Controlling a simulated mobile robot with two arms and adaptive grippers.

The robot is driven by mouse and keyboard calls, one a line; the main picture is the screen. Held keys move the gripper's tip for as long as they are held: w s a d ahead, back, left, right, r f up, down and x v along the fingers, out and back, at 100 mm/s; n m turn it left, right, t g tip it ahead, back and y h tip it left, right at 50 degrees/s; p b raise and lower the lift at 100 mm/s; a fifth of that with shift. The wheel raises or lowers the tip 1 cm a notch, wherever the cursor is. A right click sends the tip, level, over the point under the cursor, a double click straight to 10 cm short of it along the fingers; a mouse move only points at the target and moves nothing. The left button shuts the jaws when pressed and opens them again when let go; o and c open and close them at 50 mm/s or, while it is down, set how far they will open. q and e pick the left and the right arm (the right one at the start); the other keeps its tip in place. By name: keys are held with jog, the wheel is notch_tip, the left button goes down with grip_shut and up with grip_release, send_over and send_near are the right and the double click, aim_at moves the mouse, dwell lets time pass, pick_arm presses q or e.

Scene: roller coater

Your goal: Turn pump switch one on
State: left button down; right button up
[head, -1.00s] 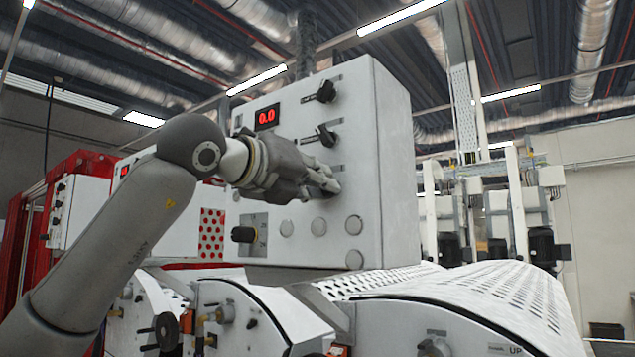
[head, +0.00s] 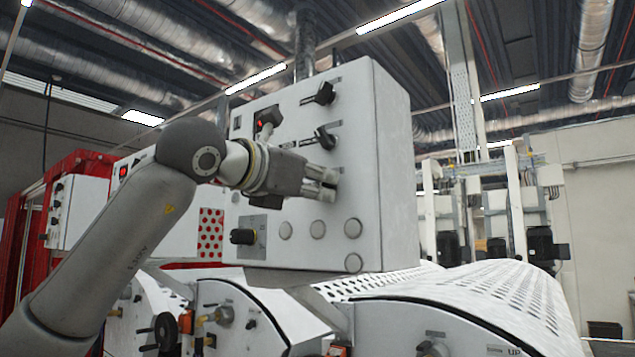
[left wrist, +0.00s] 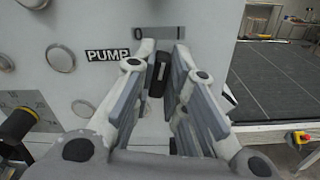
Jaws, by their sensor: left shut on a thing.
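The pump switch (left wrist: 159,72) is a black knob below a plate (left wrist: 158,33) marked 0 and 1, beside a PUMP label (left wrist: 107,55). In the left wrist view it stands between my left gripper's (left wrist: 160,85) two fingers, slightly tilted from upright. In the head view my left gripper (head: 329,183) reaches the white control cabinet (head: 393,150) from the left, shut on this switch. Its fingers hide most of the switch there. My right gripper is not in view.
Two black knobs, an upper one (head: 322,93) and a lower one (head: 322,138), sit above my gripper. Several round pale buttons and a dial (head: 243,236) are below. Perforated roller covers (head: 470,290) lie under the cabinet.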

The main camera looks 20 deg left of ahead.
pick_arm(q)
jog(key=shift+m, duration=1.6)
jog(key=c, duration=1.5)
grip_release()
jog(key=shift+o, duration=0.2)
jog(key=v, duration=1.2)
